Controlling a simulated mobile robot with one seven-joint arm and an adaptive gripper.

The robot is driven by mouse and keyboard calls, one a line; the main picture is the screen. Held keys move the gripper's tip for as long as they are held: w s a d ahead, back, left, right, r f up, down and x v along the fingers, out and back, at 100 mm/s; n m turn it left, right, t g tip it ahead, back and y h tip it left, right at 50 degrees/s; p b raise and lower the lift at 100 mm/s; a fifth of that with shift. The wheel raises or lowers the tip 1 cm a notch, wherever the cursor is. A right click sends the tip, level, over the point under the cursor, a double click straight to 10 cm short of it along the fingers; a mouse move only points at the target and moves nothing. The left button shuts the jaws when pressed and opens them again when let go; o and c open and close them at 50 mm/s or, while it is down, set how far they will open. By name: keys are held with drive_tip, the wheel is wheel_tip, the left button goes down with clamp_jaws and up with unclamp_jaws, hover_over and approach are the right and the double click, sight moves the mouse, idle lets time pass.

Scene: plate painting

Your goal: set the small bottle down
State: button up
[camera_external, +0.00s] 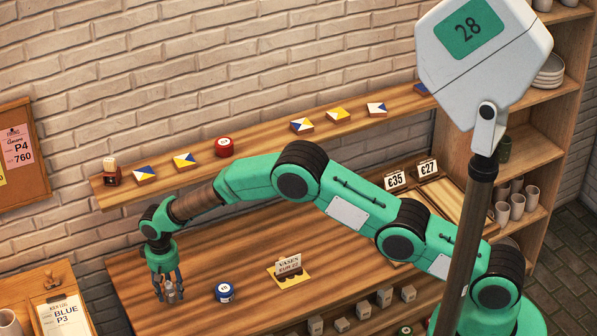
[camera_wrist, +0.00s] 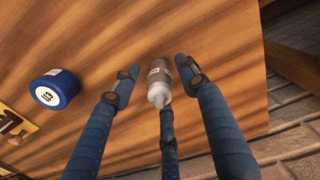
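The small bottle (camera_wrist: 159,82) is grey with a pale cap and a light label. In the wrist view it is between the three blue fingers of my gripper (camera_wrist: 155,78), cap toward the camera. A gap shows between it and the left finger; the right finger is very close to it, and I cannot tell if they touch. The third finger is partly hidden behind the cap. In the external view my gripper (camera_external: 168,293) points down at the left end of the wooden table (camera_external: 200,260), with the small bottle (camera_external: 171,291) between its fingers, seemingly upright at the tabletop.
A blue round tin (camera_external: 224,292) stands to the right of my gripper. Beyond it is a yellow card stand (camera_external: 289,275). Several grey blocks (camera_external: 362,310) stand near the lower middle. A wall shelf (camera_external: 260,150) with tiles and a red tin (camera_external: 224,147) runs above the table.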

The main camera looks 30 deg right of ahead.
drive_tip(key=shift+r, duration=0.1)
wheel_tip(320, 180, up, 12)
drive_tip(key=shift+r+p, duration=0.1)
drive_tip(key=shift+p, duration=0.25)
idle(0.5)
idle(0.5)
idle(0.4)
